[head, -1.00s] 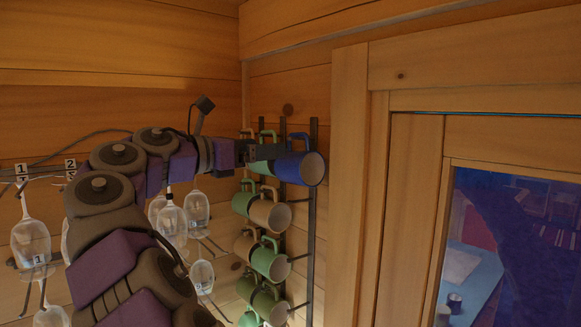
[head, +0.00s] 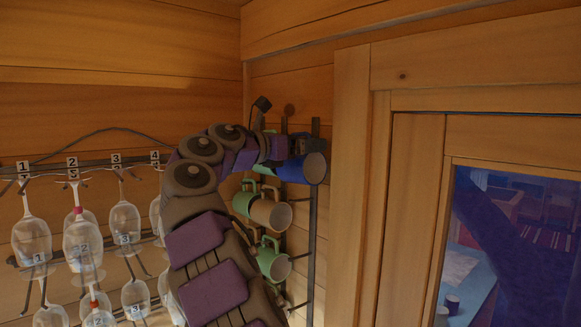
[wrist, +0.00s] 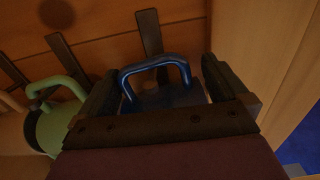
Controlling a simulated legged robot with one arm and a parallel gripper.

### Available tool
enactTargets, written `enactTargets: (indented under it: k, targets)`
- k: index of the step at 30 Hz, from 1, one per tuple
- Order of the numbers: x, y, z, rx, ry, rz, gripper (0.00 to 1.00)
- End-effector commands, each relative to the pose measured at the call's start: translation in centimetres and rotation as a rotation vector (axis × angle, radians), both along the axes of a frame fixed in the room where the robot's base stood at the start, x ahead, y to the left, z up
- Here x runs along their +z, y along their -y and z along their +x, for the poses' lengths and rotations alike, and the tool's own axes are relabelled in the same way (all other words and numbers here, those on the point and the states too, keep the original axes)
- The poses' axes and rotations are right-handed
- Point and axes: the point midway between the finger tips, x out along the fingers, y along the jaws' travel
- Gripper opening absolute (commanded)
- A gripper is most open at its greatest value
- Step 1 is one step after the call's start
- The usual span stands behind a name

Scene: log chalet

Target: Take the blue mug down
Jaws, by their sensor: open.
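The blue mug (head: 315,168) hangs at the top right of the wall rack in the head view, its mouth facing right and toward me. My gripper (head: 290,150) is at this mug and covers much of it. In the wrist view the blue mug (wrist: 165,92) lies between the two open fingers of my gripper (wrist: 160,95), with its handle arching up between them. The fingers are on either side of the mug; I cannot tell whether they touch it. The lower part of the mug is hidden behind the gripper's body.
Green and tan mugs (head: 270,212) hang below on the dark rack (head: 313,235). A green mug (wrist: 58,125) is close left of my gripper in the wrist view. Several wine glasses (head: 32,238) hang at left. A wooden door frame (head: 348,190) stands close at right.

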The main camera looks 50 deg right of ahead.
Motion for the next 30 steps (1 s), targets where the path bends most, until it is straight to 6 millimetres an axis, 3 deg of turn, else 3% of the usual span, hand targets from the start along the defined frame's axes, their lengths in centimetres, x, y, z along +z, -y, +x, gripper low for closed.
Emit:
enactTargets:
  k: [8, 27, 30]
  targets:
    - [-0.3, 1.7, 0.0, 0.0, 0.0, 0.007, 1.0]
    - [-0.2, 0.6, 0.0, -0.002, -0.001, 0.005, 0.39]
    - [-0.2, 0.5, 0.0, -0.002, -0.002, 0.004, 0.33]
